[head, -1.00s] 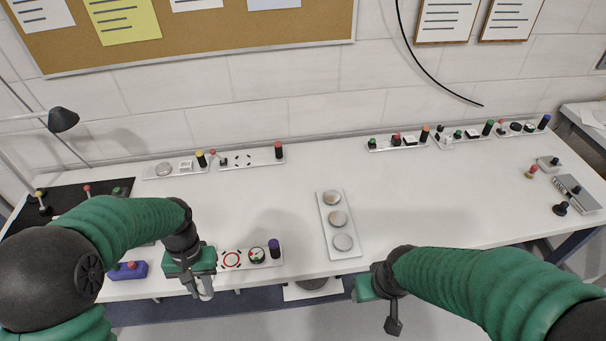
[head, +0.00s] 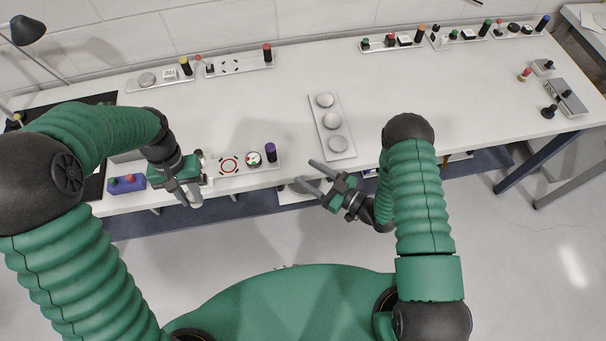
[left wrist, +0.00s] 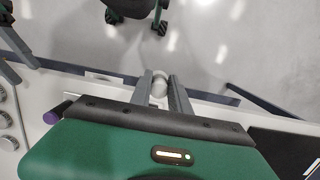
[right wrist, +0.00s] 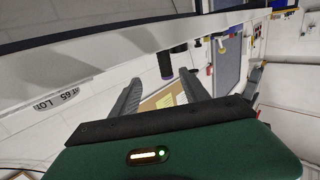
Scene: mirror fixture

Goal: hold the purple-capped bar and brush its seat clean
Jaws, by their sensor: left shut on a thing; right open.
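The purple-capped bar (head: 240,168) is a white strip at the table's front edge, with a red ring, a round dial and an upright purple cap (head: 271,152). The cap also shows in the left wrist view (left wrist: 54,112) and the right wrist view (right wrist: 165,64). My left gripper (head: 194,200) is at the bar's left end, shut on a small pale rounded piece (left wrist: 159,84). I cannot tell whether that piece belongs to the bar, whose left end is hidden. My right gripper (head: 312,176) is open and empty, right of the cap, beyond the front edge. I see no brush.
A plate with three silver discs (head: 345,153) lies mid-table. A blue-purple button box (head: 126,184) is left of my left gripper. Similar bars with colored caps (head: 240,66) line the back. Grey devices (head: 566,96) stand at the right. The table's right middle is clear.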

